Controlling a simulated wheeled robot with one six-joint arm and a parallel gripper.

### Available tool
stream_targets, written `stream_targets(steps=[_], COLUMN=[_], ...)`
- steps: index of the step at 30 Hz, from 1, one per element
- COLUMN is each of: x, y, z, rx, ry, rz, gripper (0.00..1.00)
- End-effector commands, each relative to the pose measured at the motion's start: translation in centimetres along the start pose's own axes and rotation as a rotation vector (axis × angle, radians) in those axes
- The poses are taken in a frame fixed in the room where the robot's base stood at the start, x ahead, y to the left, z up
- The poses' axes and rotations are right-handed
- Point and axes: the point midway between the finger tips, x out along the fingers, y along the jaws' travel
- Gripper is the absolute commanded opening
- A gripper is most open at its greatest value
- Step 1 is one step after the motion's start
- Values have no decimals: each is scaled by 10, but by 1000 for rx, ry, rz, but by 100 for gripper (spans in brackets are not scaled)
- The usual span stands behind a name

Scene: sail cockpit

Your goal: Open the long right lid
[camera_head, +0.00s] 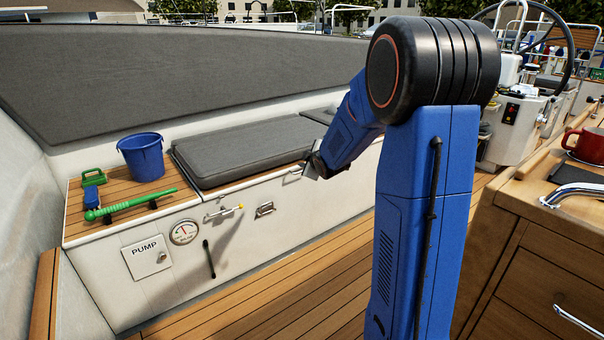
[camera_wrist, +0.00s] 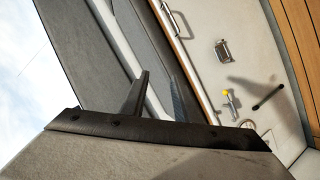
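The long lid carries a dark grey cushion (camera_head: 245,150) on the white bench and lies flat, closed. A silver handle (camera_head: 294,171) sits at its front edge near its right end. It also shows in the wrist view as a silver bar handle (camera_wrist: 174,20). My gripper (camera_head: 314,170) is at the lid's right front corner, close to the handle; in the head view my arm partly hides it. In the wrist view the two fingers of my gripper (camera_wrist: 158,76) stand apart with nothing seen between them. The handle is beyond the fingertips, not between them.
The bench front holds a latch (camera_head: 265,209), a yellow-tipped lever (camera_head: 224,211), a gauge (camera_head: 184,232) and a pump panel (camera_head: 147,258). A blue bucket (camera_head: 141,157) and a green tool (camera_head: 130,204) rest left of the cushion. The wooden floor (camera_head: 300,280) is clear.

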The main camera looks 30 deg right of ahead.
Motion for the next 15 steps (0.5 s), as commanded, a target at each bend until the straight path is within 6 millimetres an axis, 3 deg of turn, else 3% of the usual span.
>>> stream_targets(steps=[1, 6, 15], x=[16, 61, 128], y=[0, 2, -7], z=[8, 27, 69], rx=[-27, -126, -285], ry=[15, 83, 205], rz=[10, 63, 163], gripper=[28, 28, 28])
